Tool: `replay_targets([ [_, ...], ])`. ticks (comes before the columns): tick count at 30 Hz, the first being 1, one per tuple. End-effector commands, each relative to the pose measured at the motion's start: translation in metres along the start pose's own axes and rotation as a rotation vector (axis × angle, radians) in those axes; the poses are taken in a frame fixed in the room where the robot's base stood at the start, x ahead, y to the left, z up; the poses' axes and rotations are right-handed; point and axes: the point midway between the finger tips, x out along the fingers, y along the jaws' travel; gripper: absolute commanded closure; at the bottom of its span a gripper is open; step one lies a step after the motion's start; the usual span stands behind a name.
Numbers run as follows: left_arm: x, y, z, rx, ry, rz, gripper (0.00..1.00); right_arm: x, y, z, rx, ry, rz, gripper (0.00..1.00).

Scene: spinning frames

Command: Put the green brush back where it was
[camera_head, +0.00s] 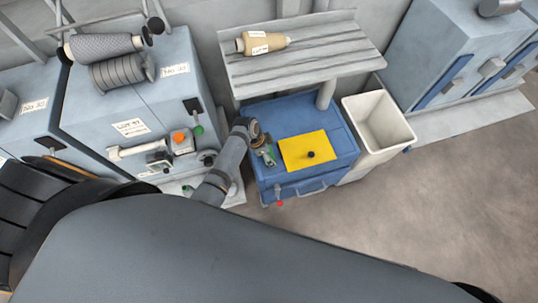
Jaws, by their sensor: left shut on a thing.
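My left arm reaches in to the blue cart (338,133). My left gripper (269,157) is over the left part of the cart top, just left of the yellow panel (297,145). It is shut on a small green thing, which I take to be the green brush (271,150). Most of the brush is hidden by the fingers, and I cannot tell whether it touches the cart top. My right gripper is not in view.
A small black knob-like thing (311,154) is on the yellow panel. A slatted shelf (300,65) with a beige yarn cone (262,43) overhangs the cart's back. A white bin (404,138) stands right of the cart. Grey machines (150,105) stand left. Floor at right is clear.

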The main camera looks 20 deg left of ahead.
Motion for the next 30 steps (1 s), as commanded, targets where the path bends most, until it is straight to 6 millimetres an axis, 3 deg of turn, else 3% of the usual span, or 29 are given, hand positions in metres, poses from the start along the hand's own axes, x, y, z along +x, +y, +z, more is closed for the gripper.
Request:
replay_targets([
  [3, 0.003, 0.0, 0.001, 0.0, 0.0, 0.001, 0.7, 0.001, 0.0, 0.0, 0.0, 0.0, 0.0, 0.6],
  [4, 0.003, 0.0, 0.001, 0.0, 0.0, 0.001, 0.28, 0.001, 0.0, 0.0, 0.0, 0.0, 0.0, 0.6],
  [9, 0.002, 0.0, 0.001, 0.0, 0.0, 0.0, 0.08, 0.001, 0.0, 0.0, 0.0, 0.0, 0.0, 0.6],
  [20, -0.002, 0.0, -0.001, 0.0, 0.001, -0.001, 0.08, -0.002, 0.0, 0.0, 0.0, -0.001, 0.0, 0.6],
  [23, -0.017, -0.001, -0.001, 0.001, 0.001, -0.003, 0.08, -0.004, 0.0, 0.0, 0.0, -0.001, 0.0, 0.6],
  [30, -0.075, -0.001, 0.0, 0.002, 0.0, -0.003, 0.08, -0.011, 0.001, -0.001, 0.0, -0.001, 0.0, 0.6],
])
